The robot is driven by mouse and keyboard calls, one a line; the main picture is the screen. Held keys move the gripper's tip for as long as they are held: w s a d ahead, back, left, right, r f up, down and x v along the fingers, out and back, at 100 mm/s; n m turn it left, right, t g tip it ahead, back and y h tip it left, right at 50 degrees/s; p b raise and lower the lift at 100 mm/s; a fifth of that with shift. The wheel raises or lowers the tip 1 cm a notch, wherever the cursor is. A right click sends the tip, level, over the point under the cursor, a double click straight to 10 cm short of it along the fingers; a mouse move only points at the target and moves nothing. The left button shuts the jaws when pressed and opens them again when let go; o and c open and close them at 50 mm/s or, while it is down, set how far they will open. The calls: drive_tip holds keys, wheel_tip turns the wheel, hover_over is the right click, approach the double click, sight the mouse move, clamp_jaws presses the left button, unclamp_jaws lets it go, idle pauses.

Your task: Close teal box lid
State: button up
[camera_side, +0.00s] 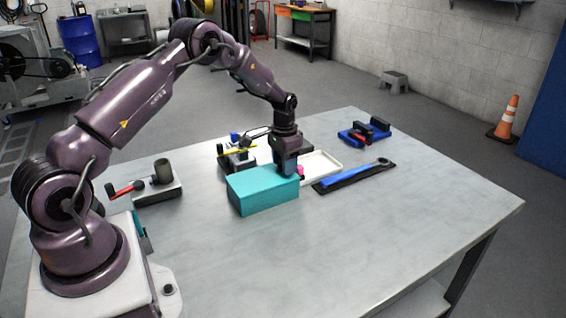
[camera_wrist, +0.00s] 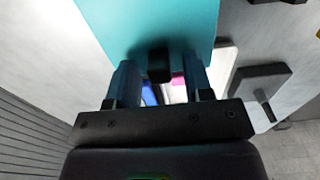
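The teal box (camera_side: 262,192) stands near the middle of the table. Its top looks flat and covered in the side view; I cannot tell whether the lid is fully down. My gripper (camera_side: 288,168) points down at the box's far right end, at about the height of its top. In the wrist view the teal surface (camera_wrist: 155,20) fills the top middle. My gripper (camera_wrist: 160,78) shows there with its two fingers apart. A small black block (camera_wrist: 158,64) at the teal edge shows between them, with gaps on both sides. I cannot tell whether they touch the box.
A white tray (camera_side: 322,166) lies behind the box, with a magenta piece (camera_side: 300,170) near my gripper. A blue wrench on a black strip (camera_side: 352,176) lies to the right. Blue and black parts (camera_side: 364,131) sit farther back. The table's front right is clear.

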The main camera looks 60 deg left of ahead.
wheel_tip(320, 180, up, 13)
idle(0.6)
idle(0.3)
drive_tip(key=s+d+r+t, duration=0.2)
drive_tip(key=s+d+r, duration=0.5)
drive_tip(key=s+d, duration=0.3)
drive_tip(key=s+d+r+t, duration=0.3)
drive_tip(key=s+d+r, duration=0.5)
drive_tip(key=s, duration=0.9)
drive_tip(key=d, duration=0.3)
drive_tip(key=shift+t, duration=0.3)
